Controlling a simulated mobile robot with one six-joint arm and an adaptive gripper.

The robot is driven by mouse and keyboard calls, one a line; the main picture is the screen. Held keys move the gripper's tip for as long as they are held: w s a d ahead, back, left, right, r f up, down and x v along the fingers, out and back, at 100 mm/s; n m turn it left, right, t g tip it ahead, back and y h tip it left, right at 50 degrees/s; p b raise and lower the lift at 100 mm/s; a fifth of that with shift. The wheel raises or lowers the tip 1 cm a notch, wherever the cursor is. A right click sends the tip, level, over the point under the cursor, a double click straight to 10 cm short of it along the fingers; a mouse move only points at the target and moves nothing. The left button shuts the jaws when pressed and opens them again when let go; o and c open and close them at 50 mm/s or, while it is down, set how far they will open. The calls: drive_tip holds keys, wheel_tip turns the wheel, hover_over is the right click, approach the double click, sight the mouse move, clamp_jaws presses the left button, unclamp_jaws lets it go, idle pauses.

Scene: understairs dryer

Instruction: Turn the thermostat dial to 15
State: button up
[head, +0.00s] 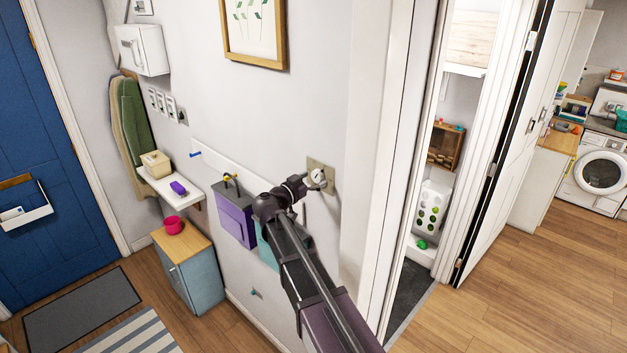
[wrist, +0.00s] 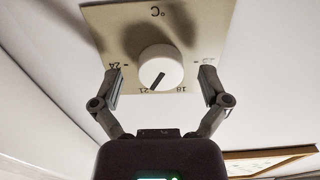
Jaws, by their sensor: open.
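The thermostat dial (wrist: 166,62) is a round white knob with a dark pointer line, on a beige square plate (wrist: 205,22). In the wrist view the plate appears upside down, with "°C" at the top. The pointer aims down-left, close to the 21 mark and slightly toward 18. A label at the right is partly hidden and hard to read. My gripper (wrist: 160,78) is open, its fingers on either side of the dial with visible gaps. In the head view my gripper (head: 305,184) is at the dial (head: 318,177) on the wall plate (head: 329,187).
A framed picture (head: 255,30) hangs above the thermostat. A door frame (head: 393,150) stands to the right. Open wood floor (head: 520,260) lies at the right.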

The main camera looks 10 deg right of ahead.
drive_tip(key=c, duration=1.2)
drive_tip(key=shift+o, duration=0.2)
drive_tip(key=shift+n, duration=0.5)
drive_tip(key=n, duration=1.1)
drive_tip(key=shift+r+n, duration=0.1)
drive_tip(key=shift+n, duration=0.2)
drive_tip(key=n, duration=1.1)
drive_tip(key=shift+r, duration=0.1)
drive_tip(key=shift+n, duration=0.3)
